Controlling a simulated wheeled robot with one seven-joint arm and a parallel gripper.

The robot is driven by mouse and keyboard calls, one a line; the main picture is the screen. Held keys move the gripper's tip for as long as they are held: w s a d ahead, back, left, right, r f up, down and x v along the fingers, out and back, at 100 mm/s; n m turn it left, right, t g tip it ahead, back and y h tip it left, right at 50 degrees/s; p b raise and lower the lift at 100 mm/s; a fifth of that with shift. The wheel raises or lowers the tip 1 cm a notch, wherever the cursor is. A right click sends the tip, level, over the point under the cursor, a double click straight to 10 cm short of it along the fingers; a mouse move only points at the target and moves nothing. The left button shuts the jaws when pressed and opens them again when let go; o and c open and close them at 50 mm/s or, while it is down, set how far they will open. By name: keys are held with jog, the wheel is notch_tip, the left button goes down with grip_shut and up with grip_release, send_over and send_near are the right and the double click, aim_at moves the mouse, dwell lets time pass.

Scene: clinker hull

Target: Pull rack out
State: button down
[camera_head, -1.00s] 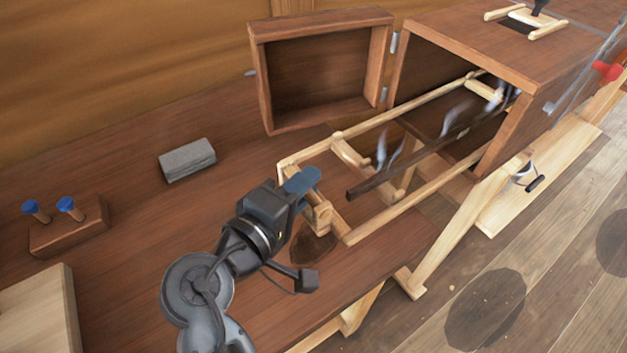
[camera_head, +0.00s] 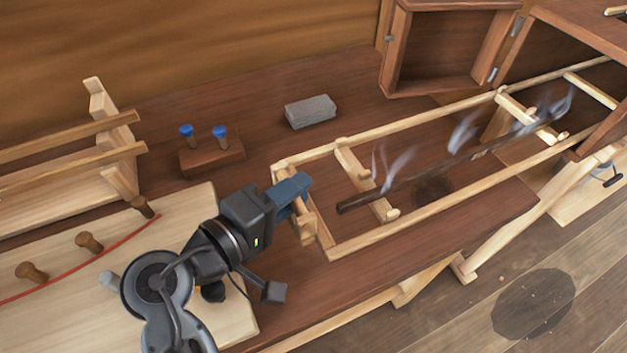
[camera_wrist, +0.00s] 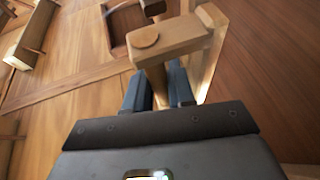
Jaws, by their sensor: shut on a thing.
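The rack (camera_head: 428,205) is a long pale wooden frame with cross bars, reaching from the wooden box at the right out over the brown bench. A dark steaming plank (camera_head: 420,175) lies along it on the cross bars. My gripper (camera_head: 298,198) is at the rack's near left end, shut on its wooden handle (camera_head: 308,228). In the wrist view the blue fingers (camera_wrist: 160,88) close around the handle's post, below its pale top bar (camera_wrist: 172,38). The rack's far end lies inside the box and is partly hidden.
The steam box (camera_head: 585,38) stands at the right with its door (camera_head: 450,45) swung open. A grey block (camera_head: 310,111) and a wooden block with two blue-topped pegs (camera_head: 212,155) sit behind my gripper. A pale board with brown pegs (camera_head: 90,240) lies at the left.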

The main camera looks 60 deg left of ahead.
jog(key=shift+s, duration=0.45)
jog(key=c, duration=1.3)
grip_release()
jog(key=shift+c, duration=0.2)
